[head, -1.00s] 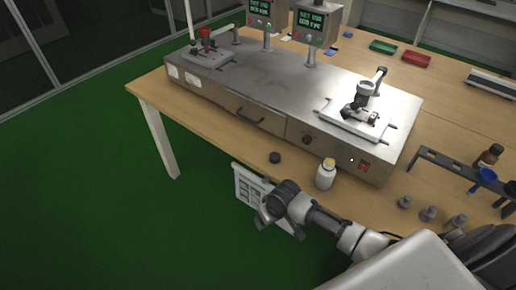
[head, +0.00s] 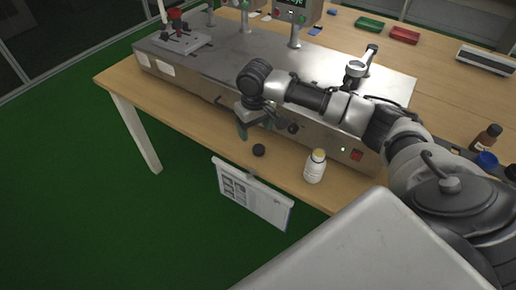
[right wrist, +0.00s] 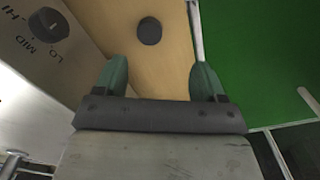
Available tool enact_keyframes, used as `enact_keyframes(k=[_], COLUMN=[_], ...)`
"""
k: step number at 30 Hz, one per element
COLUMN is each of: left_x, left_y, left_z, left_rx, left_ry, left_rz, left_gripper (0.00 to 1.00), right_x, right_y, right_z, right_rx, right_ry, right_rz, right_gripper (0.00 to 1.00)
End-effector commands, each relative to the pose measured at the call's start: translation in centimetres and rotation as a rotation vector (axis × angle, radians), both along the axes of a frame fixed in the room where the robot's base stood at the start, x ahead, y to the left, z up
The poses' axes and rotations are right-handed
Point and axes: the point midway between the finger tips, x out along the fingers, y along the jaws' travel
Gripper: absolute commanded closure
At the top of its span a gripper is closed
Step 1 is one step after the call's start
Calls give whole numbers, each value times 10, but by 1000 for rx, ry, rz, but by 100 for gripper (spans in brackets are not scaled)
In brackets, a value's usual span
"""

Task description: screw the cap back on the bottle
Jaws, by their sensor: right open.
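The white bottle (head: 314,171) stands upright and uncapped on the wooden table near its front edge, its yellowish mouth showing. The black cap (head: 259,150) lies on the table to the left of the bottle, close to the edge. My right gripper (head: 256,128) is open and empty, above and just behind the cap. In the right wrist view the cap (right wrist: 150,31) lies beyond the gap between the two green fingertips (right wrist: 160,68), not touching them. The bottle is not in the right wrist view. My left gripper is not in view.
The metal test machine (head: 200,75) stands right behind the cap and bottle. Its dial knob (right wrist: 48,25) is close to my right gripper. A white sheet holder (head: 252,192) hangs at the table's front edge. A brown bottle (head: 487,138) and blue cup (head: 486,159) stand at right.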

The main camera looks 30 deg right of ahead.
Motion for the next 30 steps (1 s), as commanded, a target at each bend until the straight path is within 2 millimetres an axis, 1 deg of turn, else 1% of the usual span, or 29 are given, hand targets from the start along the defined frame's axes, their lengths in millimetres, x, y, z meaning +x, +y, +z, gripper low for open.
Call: enact_keyframes(k=[1,5,15,17,24,27,30], left_x=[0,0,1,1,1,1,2], left_y=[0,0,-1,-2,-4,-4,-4], left_z=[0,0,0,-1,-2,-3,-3], left_rx=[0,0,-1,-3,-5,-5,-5], left_ry=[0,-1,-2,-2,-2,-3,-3], left_rz=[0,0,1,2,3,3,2], left_gripper=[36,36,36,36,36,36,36], right_x=[4,7,7,7,6,6,6], right_y=[-8,-16,-17,-17,-16,-16,-16], right_z=[6,13,12,6,-31,-40,-43], right_rx=[-5,-5,-3,-3,-3,-3,-3], right_ry=[2,8,9,10,11,9,8], right_rz=[-24,-56,-59,-59,-58,-57,-57], right_gripper=[30,30,30,30,30,30,30])
